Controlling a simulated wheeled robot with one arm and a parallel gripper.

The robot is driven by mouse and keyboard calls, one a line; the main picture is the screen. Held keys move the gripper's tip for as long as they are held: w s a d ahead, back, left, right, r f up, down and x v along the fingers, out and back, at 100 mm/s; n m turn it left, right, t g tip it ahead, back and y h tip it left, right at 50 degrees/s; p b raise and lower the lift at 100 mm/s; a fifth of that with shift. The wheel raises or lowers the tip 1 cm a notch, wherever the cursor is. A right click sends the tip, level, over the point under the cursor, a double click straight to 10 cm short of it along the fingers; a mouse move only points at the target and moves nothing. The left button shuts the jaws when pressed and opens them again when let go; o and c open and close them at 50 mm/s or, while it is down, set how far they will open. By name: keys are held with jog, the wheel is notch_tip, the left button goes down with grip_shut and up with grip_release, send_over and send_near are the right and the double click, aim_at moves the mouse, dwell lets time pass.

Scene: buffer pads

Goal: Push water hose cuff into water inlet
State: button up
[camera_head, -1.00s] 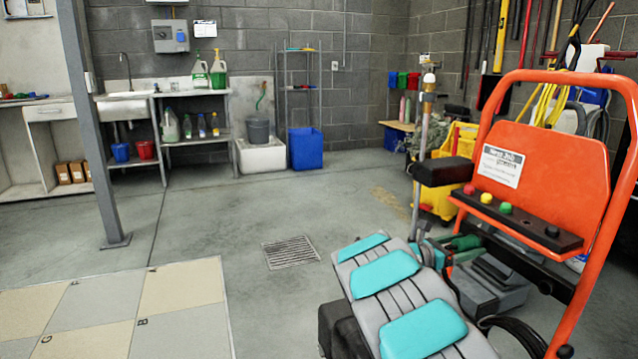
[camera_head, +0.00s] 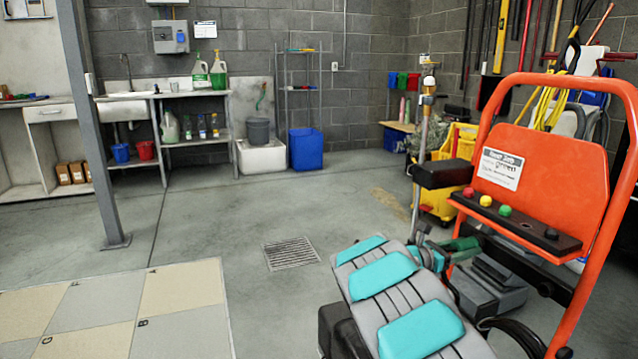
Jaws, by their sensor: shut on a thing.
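The orange machine (camera_head: 553,165) stands at the right with a tall handle frame, a label and a dark control bar. My gripper (camera_head: 447,246) is small and partly hidden behind my teal-padded arm, low on the machine's left side. It is shut on a dark green cylindrical piece (camera_head: 466,243), which looks like the water hose cuff and lies roughly level, pointing at the machine. The water inlet cannot be made out; machine parts and my arm crowd that spot. I cannot tell whether the cuff touches the inlet.
A black box (camera_head: 443,173) and an upright metal pole (camera_head: 419,150) stand just above and left of my gripper. A yellow mop bucket (camera_head: 437,203) is behind. A floor drain (camera_head: 291,253) and open concrete floor lie to the left.

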aim_at(456, 250)
grip_shut()
jog(key=shift+a, duration=0.1)
dwell(0.3)
jog(key=shift+p+v, duration=1.1)
jog(key=shift+v, duration=1.8)
